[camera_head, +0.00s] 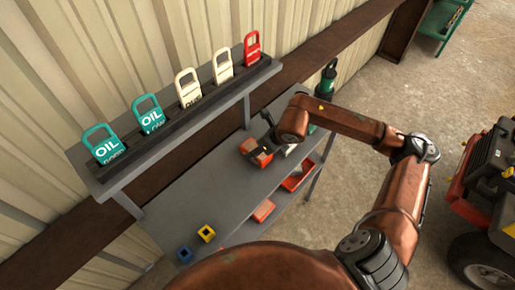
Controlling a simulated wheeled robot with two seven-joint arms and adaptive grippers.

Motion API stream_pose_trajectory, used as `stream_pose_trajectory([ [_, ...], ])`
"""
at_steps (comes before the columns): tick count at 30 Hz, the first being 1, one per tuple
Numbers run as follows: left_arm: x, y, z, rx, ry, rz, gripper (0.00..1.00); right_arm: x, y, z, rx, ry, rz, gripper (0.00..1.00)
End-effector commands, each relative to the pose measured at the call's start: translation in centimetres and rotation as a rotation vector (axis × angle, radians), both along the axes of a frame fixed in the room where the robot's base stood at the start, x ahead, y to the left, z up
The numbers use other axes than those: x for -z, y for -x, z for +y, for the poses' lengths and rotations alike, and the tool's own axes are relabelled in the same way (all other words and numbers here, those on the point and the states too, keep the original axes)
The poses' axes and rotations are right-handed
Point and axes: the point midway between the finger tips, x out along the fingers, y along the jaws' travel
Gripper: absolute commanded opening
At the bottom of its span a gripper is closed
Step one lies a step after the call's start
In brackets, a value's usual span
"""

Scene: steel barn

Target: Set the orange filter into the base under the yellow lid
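A small yellow square piece with a dark middle (206,233) is on the lower grey shelf, near its left end. I cannot tell whether it is the lid or what lies under it. A red-orange block with dark parts (257,153) is farther right, by the shelf's back. A flat orange piece (263,210) is at the shelf's front edge. I cannot tell which of these is the filter. My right gripper (267,135) is beside the red-orange block; its fingers are too small and dark to show whether they hold it. My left gripper is out of view.
A blue square piece (184,254) sits left of the yellow one. A red tray (298,177) is at the right end. The upper shelf (180,121) carries several oil tags and overhangs behind. The shelf between the yellow piece and the block is clear. A red vehicle (475,190) stands right.

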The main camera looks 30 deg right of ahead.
Motion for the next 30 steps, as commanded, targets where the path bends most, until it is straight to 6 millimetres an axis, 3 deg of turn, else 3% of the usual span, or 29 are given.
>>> stream_pose_trajectory([
  [9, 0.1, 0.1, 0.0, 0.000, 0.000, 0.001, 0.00, 0.1, 0.0, 0.0, 0.000, 0.000, 0.000, 0.63],
  [19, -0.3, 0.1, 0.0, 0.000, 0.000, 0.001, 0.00, -0.3, 0.0, 0.0, 0.000, 0.000, 0.000, 0.63],
  [23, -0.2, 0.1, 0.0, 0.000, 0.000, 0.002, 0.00, -1.6, 0.7, -0.4, 0.000, 0.002, -0.002, 0.63],
  [30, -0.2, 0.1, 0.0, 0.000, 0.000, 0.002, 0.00, -6.0, 3.2, -1.2, 0.000, 0.004, -0.001, 0.63],
])
